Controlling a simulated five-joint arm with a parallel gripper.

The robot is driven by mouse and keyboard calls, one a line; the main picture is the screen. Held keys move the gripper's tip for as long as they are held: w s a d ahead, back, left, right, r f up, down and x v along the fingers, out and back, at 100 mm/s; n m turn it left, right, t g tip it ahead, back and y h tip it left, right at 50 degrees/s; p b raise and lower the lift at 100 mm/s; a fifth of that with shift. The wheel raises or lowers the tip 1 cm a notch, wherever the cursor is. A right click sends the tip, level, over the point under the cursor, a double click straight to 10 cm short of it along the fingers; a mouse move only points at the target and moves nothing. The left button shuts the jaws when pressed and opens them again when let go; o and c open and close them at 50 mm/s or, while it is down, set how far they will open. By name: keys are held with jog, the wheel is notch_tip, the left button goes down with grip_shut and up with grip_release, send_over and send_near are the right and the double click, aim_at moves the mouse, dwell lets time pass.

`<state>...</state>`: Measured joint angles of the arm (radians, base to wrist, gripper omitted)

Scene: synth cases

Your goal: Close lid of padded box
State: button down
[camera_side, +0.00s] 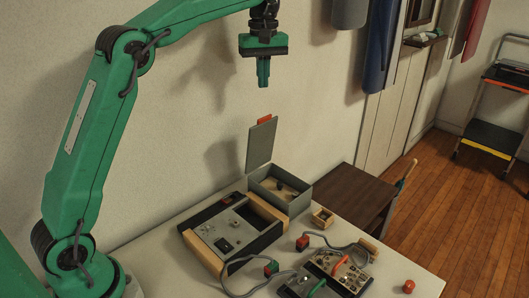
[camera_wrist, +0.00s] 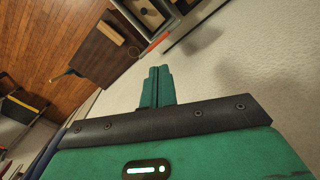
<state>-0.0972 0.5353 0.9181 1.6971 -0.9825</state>
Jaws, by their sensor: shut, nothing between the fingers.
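The padded box (camera_side: 276,199) is a grey box with a dark inside, at the back of the table near the wall. Its grey lid (camera_side: 261,146) stands open, nearly upright, with an orange tab (camera_side: 265,119) at its top edge. My gripper (camera_side: 263,84) is shut and empty, pointing down, well above the lid and apart from it. In the wrist view my shut fingers (camera_wrist: 159,72) show in the middle. The orange tab (camera_wrist: 158,41) shows just beyond them, with part of the lid at the top edge.
A device in a dark and wooden case (camera_side: 232,232) stands left of the box. A small wooden box (camera_side: 322,218), cables, red and green blocks and a smaller panel (camera_side: 335,268) lie in front. A brown side table (camera_side: 352,196) is to the right.

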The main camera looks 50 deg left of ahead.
jog(key=n, duration=0.2)
jog(key=a+r+n, duration=0.1)
jog(key=n, duration=0.2)
jog(key=shift+s+a+r+n, duration=0.2)
jog(key=shift+a+r+n, duration=0.1)
jog(key=shift+a+r, duration=0.1)
jog(key=shift+d+f, duration=0.1)
jog(key=shift+f, duration=0.1)
notch_tip(320, 180, down, 10)
jog(key=shift+d+r, duration=0.15)
jog(key=shift+d, duration=0.25)
jog(key=shift+d, duration=0.15)
dwell(0.5)
jog(key=d+f, duration=0.5)
jog(key=d, duration=0.8)
jog(key=d+f, duration=0.6)
jog(key=f, duration=0.4)
jog(key=shift+d+f, duration=0.15)
jog(key=shift+f, duration=0.15)
